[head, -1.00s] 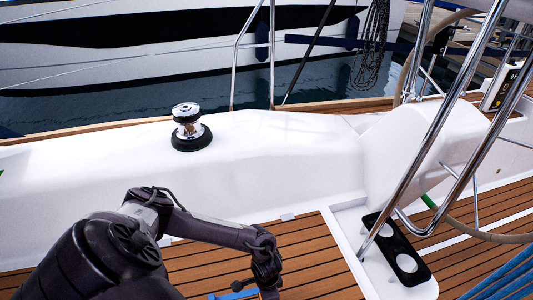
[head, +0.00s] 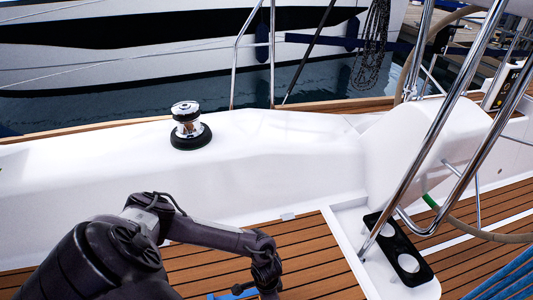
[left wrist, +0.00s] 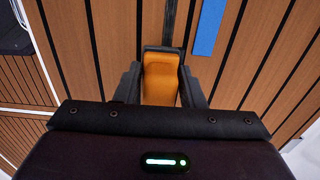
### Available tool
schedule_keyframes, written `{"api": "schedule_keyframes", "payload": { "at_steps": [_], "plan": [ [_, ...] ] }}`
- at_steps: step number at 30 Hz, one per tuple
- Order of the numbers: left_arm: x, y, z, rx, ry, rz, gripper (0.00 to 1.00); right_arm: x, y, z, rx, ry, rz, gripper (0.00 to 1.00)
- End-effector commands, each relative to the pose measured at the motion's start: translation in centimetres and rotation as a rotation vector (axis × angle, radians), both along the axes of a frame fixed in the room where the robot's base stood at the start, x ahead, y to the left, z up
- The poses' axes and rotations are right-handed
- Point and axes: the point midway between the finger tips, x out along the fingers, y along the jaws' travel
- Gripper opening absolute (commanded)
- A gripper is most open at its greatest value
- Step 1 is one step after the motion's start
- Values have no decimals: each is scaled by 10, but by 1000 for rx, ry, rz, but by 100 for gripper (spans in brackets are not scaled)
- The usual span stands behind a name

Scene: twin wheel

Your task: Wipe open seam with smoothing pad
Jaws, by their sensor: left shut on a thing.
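My left gripper (left wrist: 160,88) is shut on an orange smoothing pad (left wrist: 160,78) in the left wrist view. The pad is held between the two dark fingers, low over the teak deck (left wrist: 110,35). A wider dark seam (left wrist: 168,22) between planks runs straight out from the pad's far end. I cannot tell whether the pad touches the seam, as the pad hides that part. In the head view my left arm reaches down to the deck at the bottom edge, and the fingers and pad are not visible there. My right gripper is not in view.
A blue strip (left wrist: 208,28) lies on the deck just right of the seam. A white coaming (head: 260,170) with a winch (head: 189,127) stands beyond. A black cup holder (head: 396,250) and steel rails (head: 425,140) are at the right. The deck right of my arm is clear.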

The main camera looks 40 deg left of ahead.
Motion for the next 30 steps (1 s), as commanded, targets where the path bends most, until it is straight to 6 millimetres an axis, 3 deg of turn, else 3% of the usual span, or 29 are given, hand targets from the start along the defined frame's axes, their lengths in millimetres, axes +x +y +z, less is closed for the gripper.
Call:
{"api": "schedule_keyframes", "payload": {
  "at_steps": [25, 30],
  "plan": [
    [0, 0, -13, -1, -1, 0, 18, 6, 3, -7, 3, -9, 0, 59],
    [-15, 9, -9, 2, 5, 2, 18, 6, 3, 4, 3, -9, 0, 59]
  ]
}}
